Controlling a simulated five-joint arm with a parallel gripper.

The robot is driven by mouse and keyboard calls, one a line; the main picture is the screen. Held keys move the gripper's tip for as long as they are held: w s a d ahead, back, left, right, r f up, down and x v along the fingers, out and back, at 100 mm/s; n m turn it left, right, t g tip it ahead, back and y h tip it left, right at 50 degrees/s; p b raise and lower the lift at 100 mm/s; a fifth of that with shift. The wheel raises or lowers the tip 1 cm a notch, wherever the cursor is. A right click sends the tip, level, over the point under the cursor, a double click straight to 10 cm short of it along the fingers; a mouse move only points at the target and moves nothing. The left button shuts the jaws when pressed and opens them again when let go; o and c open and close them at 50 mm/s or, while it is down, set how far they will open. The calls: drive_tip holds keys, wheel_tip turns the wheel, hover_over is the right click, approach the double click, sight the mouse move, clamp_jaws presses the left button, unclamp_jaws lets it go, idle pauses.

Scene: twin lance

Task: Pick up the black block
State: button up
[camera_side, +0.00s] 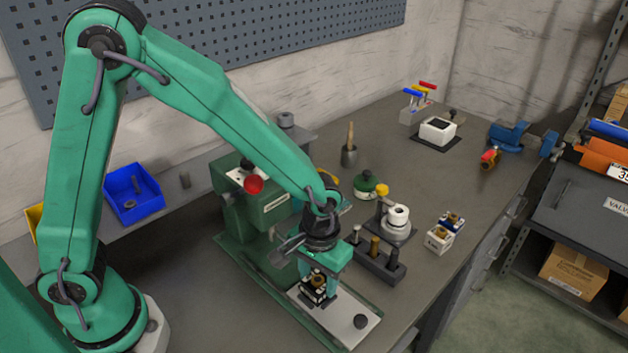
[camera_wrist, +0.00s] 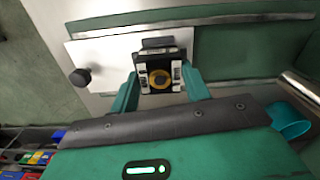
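The black block (camera_side: 317,289), with a brass ring on top and pale corner patches, is at the white plate (camera_side: 346,318) on the green machine. In the wrist view the block (camera_wrist: 160,76) is between the two green fingers of my gripper (camera_wrist: 161,80). The fingertips are close beside its left and right sides; I cannot tell whether they touch it. In the side view my gripper (camera_side: 318,280) points down over the block, and its fingers partly hide it.
A dark holder with upright pegs (camera_side: 376,262) is close to the right of my gripper. Small white and blue blocks (camera_side: 440,238) stand farther right. The bench's front right surface is mostly clear.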

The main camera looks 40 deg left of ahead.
sight(318, 283)
drive_tip(key=c, duration=0.4)
drive_tip(key=shift+r, duration=0.75)
drive_tip(key=r, duration=0.3)
drive_tip(key=shift+s+d, duration=0.25)
drive_tip(key=shift+s, duration=0.05)
drive_tip(key=s+d+r, duration=0.5)
drive_tip(key=s+r, duration=0.1)
drive_tip(key=s, duration=0.3)
drive_tip(key=shift+s+d+r, duration=0.15)
drive_tip(key=shift+d+r, duration=0.1)
drive_tip(key=shift+d, duration=0.1)
